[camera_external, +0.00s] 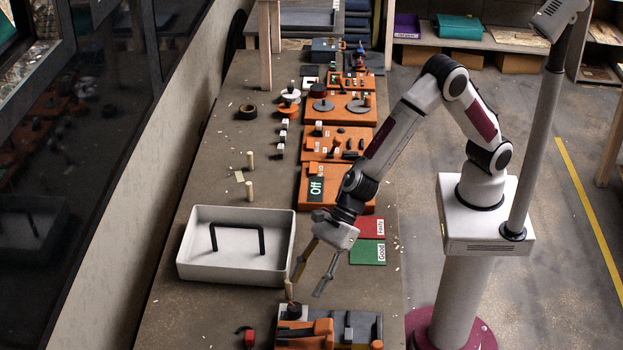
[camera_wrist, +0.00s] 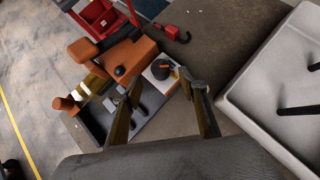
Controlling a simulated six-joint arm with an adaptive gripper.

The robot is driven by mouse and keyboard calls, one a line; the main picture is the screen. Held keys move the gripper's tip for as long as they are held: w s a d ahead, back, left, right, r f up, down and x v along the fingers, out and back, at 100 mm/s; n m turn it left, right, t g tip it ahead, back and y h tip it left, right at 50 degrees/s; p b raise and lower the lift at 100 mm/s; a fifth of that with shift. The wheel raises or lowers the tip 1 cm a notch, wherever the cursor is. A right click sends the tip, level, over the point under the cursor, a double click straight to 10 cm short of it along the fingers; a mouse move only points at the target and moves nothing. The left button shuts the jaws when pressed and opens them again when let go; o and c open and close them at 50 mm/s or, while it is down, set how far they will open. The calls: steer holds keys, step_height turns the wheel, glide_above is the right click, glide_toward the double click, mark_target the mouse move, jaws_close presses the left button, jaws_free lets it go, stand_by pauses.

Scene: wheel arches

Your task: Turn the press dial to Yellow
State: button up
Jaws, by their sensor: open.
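The press (camera_external: 318,335), a grey and orange machine, stands at the near end of the bench. Its dial (camera_wrist: 160,70) is a black round knob with an orange mark on a white plate in the wrist view. Small coloured marks lie beside the knob, but I cannot read which one it points to. The dial (camera_external: 292,311) also shows as a dark knob at the press's back left corner. My gripper (camera_external: 305,296) is open and empty, pointing down above the press.
A white tray (camera_external: 197,267) with a black handle stands left of my gripper. A red clamp-like part (camera_external: 250,338) lies left of the press. Green (camera_external: 367,252) and red (camera_external: 370,228) mats lie behind. Several orange fixtures line the bench farther back.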

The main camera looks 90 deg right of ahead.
mark_target(293, 304)
steer(key=shift+w, duration=0.1)
